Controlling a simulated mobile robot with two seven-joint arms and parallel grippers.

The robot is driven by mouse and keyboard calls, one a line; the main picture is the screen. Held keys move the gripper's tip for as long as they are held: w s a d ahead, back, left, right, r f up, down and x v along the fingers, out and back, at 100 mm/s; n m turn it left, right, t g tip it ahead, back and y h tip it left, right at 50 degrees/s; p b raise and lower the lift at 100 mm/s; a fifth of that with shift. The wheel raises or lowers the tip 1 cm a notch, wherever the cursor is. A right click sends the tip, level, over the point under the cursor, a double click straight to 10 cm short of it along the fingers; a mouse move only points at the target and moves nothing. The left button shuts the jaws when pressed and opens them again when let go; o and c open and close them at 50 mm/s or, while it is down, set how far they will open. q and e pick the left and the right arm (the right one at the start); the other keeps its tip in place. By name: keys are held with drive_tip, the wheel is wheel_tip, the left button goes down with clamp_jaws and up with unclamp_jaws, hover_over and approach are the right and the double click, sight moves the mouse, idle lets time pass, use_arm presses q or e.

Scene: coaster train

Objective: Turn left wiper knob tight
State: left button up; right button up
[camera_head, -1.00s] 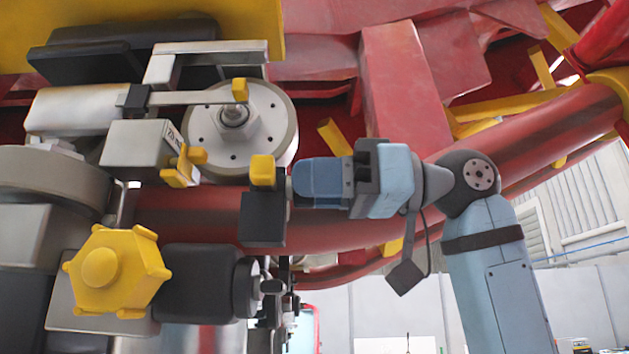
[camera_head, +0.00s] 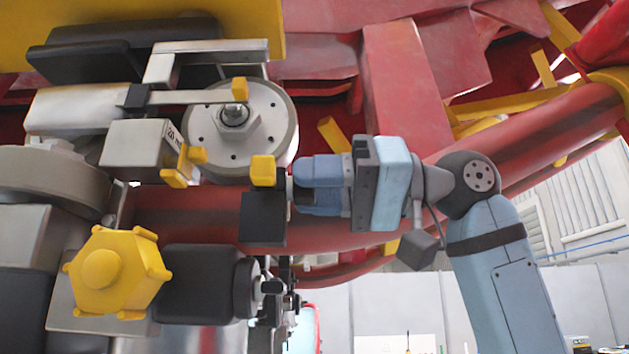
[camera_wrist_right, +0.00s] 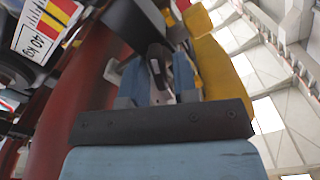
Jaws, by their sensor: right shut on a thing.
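A black block (camera_head: 263,217) with a yellow cap (camera_head: 263,171) sits in front of the red tube. My right gripper (camera_head: 298,190) reaches it from the right, its blue fingers pointing left at the block's side. The fingers are shut on a small knob, which they hide in the head view. In the right wrist view a dark knob (camera_wrist_right: 156,62) shows between the two blue fingers (camera_wrist_right: 158,82). I take it for the left wiper knob; how tight it is cannot be seen. My left gripper is not in view.
A big yellow star knob (camera_head: 117,272) stands at the lower left, beside a black cylinder (camera_head: 198,283). The red tube (camera_head: 190,216) passes behind the gripper. Open room lies at the lower right.

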drive_tip(key=m+p, duration=0.1)
drive_tip(key=m, duration=1.1)
drive_tip(key=shift+w+f+m+p, duration=0.15)
drive_tip(key=shift+m+p, duration=0.2)
drive_tip(key=shift+m, duration=0.05)
idle(0.3)
drive_tip(key=o, duration=0.6)
drive_tip(key=shift+c, duration=0.2)
drive_tip(key=shift+o, duration=0.4)
drive_tip(key=shift+d, duration=0.15)
